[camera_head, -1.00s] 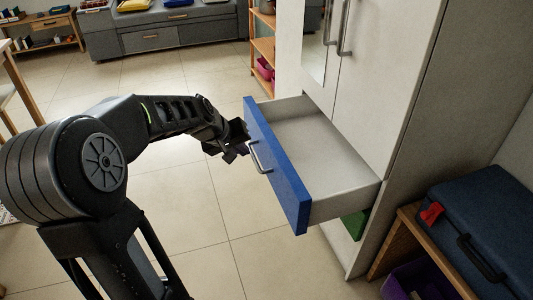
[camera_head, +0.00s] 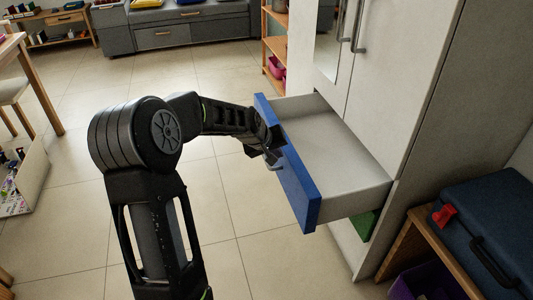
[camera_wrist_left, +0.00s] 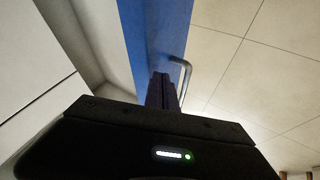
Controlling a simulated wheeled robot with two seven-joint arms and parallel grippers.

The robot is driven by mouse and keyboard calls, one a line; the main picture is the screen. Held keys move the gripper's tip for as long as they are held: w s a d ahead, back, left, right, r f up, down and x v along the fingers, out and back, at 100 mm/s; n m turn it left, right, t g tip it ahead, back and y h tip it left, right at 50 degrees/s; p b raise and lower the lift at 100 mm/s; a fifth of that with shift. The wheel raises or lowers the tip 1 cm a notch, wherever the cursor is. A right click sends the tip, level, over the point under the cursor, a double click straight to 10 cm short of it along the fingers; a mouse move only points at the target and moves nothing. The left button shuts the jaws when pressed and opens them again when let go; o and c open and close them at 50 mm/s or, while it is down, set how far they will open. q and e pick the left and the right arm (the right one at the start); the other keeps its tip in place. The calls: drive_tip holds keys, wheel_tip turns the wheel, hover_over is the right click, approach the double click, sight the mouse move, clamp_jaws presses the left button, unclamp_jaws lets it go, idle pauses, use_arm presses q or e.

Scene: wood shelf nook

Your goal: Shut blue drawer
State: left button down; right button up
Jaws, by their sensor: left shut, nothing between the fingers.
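The blue drawer (camera_head: 306,197) sticks out of the white cabinet, open and empty, with its pale interior showing. Its metal handle (camera_wrist_left: 181,75) is on the blue front. My left gripper (camera_head: 272,153) is shut and empty, at the outer side of the blue front beside the handle. In the left wrist view the shut fingers (camera_wrist_left: 162,90) point at the blue front, left of the handle. They look very near or touching; I cannot tell which. My right gripper is not in view.
The white cabinet (camera_head: 405,85) has closed doors above the drawer. A green drawer edge (camera_head: 363,224) shows below. At right a wooden bench (camera_head: 415,240) carries a dark blue case (camera_head: 495,225). The tiled floor (camera_head: 235,215) left of the drawer is clear.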

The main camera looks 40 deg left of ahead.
use_arm(q)
drive_tip(key=shift+w+d, duration=0.2)
drive_tip(key=shift+w, duration=0.05)
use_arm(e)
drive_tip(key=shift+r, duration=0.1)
